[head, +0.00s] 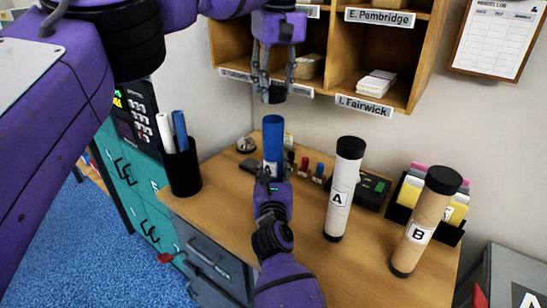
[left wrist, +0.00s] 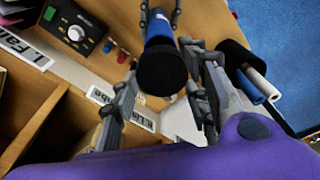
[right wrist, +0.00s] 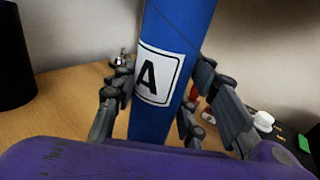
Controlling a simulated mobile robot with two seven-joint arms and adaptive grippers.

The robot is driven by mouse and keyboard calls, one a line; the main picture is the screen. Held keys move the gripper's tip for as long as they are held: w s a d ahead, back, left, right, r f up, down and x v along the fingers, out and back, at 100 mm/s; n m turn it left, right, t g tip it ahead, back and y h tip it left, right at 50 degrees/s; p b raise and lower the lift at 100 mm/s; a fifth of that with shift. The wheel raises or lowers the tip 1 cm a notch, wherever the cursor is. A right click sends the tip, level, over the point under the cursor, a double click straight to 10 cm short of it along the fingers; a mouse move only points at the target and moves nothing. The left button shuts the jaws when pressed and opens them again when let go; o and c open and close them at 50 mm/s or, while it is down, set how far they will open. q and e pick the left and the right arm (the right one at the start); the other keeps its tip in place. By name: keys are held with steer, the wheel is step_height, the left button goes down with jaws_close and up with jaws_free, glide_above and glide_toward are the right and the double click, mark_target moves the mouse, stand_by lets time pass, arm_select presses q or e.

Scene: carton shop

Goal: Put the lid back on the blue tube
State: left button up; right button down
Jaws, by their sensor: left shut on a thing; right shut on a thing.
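The blue tube (head: 273,135) stands upright on the desk, its top end uncovered in the head view. My right gripper (head: 270,185) is shut on the tube's lower part; in the right wrist view the tube (right wrist: 180,60) carries a white "A" label (right wrist: 158,75) between the fingers. My left gripper (head: 274,88) is shut on the black lid (head: 274,95) and holds it above the tube's open end, with a gap between them. In the left wrist view the lid (left wrist: 162,72) sits between the fingers, with the blue tube (left wrist: 159,28) behind it.
A white tube (head: 343,185) and a brown tube (head: 425,222), both black-capped, stand to the right. A black cup (head: 184,172) with rolled sheets stands left. Pigeonholes (head: 330,55) rise behind my left gripper. A card holder (head: 445,228) stands at the desk's right.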

arm_select(q)
steer(key=shift+f, duration=2.15)
steer(key=shift+f, duration=0.9)
steer(key=shift+f, duration=0.6)
steer(key=o, duration=0.8)
steer(key=r, duration=0.4)
steer(key=s+r, duration=0.1)
steer(key=r, duration=0.7)
steer(key=shift+s+d, duration=0.15)
steer(key=shift+d, duration=0.05)
